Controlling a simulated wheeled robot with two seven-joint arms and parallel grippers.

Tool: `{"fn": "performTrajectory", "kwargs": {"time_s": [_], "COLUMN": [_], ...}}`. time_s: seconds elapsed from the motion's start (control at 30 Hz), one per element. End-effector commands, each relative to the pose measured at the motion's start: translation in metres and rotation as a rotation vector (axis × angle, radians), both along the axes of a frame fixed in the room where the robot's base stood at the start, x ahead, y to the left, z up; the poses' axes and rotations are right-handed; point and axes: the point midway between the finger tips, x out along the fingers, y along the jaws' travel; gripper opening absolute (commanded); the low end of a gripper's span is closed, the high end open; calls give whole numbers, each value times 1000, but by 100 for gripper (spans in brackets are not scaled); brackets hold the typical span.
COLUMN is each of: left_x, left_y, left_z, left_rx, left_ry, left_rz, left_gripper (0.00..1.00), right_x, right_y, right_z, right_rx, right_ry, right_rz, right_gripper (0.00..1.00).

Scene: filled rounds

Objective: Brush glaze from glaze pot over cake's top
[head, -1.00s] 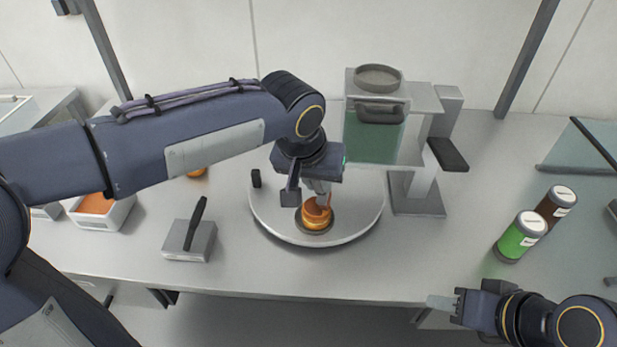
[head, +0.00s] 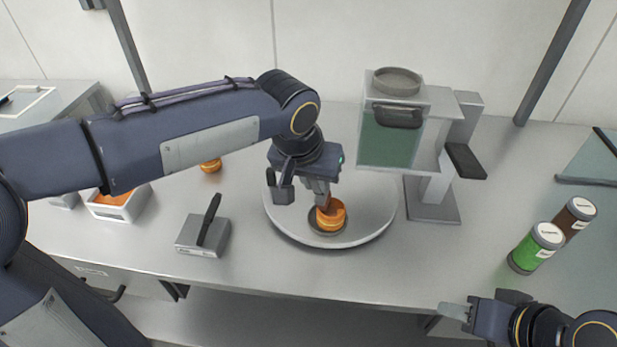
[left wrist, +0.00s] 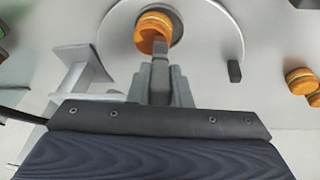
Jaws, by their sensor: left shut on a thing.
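The cake (head: 336,218) is a round orange two-layer piece with a pale middle band. It sits on a small dark disc on the white round turntable (head: 377,222), and also shows in the left wrist view (left wrist: 147,38). My left gripper (head: 321,188) is above the cake, shut on a slim grey tool, seemingly the brush (left wrist: 160,76). Its brownish tip overlaps the cake's top edge; contact is hard to tell. A white open box with orange contents (head: 137,207), possibly the glaze pot, stands left. My right gripper (head: 463,312) is low at right, its jaws unclear.
A grey block with a black-handled tool (head: 203,238) stands left of the turntable. A dispenser with a green tank (head: 388,140) stands behind right. Green (head: 536,248) and brown (head: 574,218) jars are at right. Another orange cake (head: 210,166) lies behind. The front counter is mostly clear.

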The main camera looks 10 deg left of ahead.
Motion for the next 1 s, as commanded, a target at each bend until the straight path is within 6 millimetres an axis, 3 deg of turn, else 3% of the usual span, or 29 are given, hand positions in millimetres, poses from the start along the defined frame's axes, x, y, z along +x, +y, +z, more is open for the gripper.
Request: {"fn": "performTrajectory", "kwargs": {"time_s": [0.2, 0.4, 0.77, 1.0], "left_x": [0, 0, -14, -13], "left_y": [-22, -31, -27, -9], "left_z": [2, 3, 1, 1], "left_rx": [-2, -3, -4, -4], "left_ry": [-1, -2, -3, -3], "left_rz": [-5, -2, -1, 1], "left_gripper": [0, 0, 0, 0], "right_x": [0, 0, 0, 0], "right_y": [0, 0, 0, 0], "right_z": [4, 5, -1, -2], "right_rx": [0, 0, 0, 0], "right_ry": [0, 0, 0, 0], "right_rz": [0, 0, 0, 0], "right_gripper": [39, 39, 39, 39]}}
